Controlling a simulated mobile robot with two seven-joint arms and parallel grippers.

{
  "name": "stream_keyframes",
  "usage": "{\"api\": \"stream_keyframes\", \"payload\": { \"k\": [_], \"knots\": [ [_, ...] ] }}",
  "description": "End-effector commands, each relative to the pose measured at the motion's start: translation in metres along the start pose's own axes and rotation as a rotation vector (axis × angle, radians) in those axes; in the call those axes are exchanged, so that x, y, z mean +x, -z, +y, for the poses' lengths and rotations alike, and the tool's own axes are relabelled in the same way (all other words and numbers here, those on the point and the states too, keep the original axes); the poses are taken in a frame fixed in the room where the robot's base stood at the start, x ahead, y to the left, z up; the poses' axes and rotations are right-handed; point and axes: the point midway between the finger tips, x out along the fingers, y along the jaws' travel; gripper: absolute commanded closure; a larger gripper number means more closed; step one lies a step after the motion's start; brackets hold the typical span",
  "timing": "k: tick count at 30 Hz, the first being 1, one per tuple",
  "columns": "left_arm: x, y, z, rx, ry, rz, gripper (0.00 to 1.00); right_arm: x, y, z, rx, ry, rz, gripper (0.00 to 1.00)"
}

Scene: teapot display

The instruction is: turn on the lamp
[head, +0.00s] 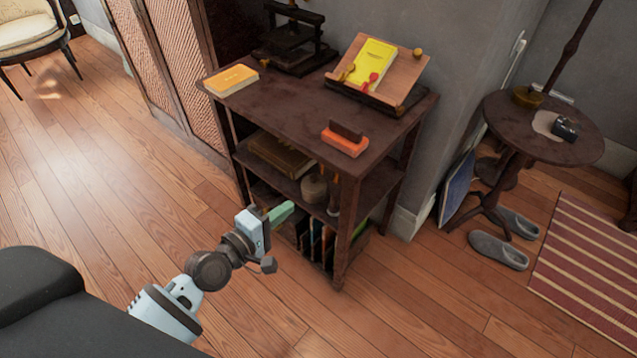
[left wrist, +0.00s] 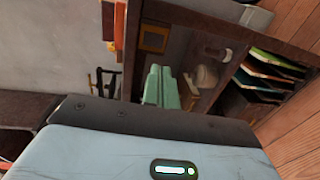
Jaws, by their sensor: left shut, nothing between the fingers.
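No lamp shade or switch shows clearly in either view. A dark slanted pole (head: 577,42) rises by the round side table and leaves the top of the head view; I cannot tell whether it belongs to a lamp. My left gripper (head: 283,212) has pale green fingers, shut and empty, in front of the dark shelf unit's left front side, below its top. The fingers (left wrist: 160,88) also show in the left wrist view, pointing toward the shelves. My right gripper is not in view.
The shelf unit (head: 300,105) carries a yellow book (head: 372,63) on a wooden stand, an orange-yellow book (head: 231,80) and an orange block (head: 345,141). The round table (head: 505,115) holds a small dark object. Grey slippers (head: 498,251) and a striped rug (head: 590,265) lie right.

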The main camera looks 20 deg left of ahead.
Motion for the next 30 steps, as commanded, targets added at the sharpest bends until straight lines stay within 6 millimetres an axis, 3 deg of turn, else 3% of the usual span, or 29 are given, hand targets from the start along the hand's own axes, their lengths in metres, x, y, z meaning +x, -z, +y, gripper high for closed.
{"api": "stream_keyframes", "payload": {
  "k": [12,18,30],
  "knots": [
    [0.076,0.000,0.000,-0.001,-0.002,0.000,1.00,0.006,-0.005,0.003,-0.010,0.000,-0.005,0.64],
    [0.103,-0.001,0.000,0.000,-0.001,0.000,1.00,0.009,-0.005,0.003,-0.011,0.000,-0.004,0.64],
    [0.118,-0.001,0.000,0.000,0.000,0.000,1.00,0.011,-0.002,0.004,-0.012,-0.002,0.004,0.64]
  ]
}}
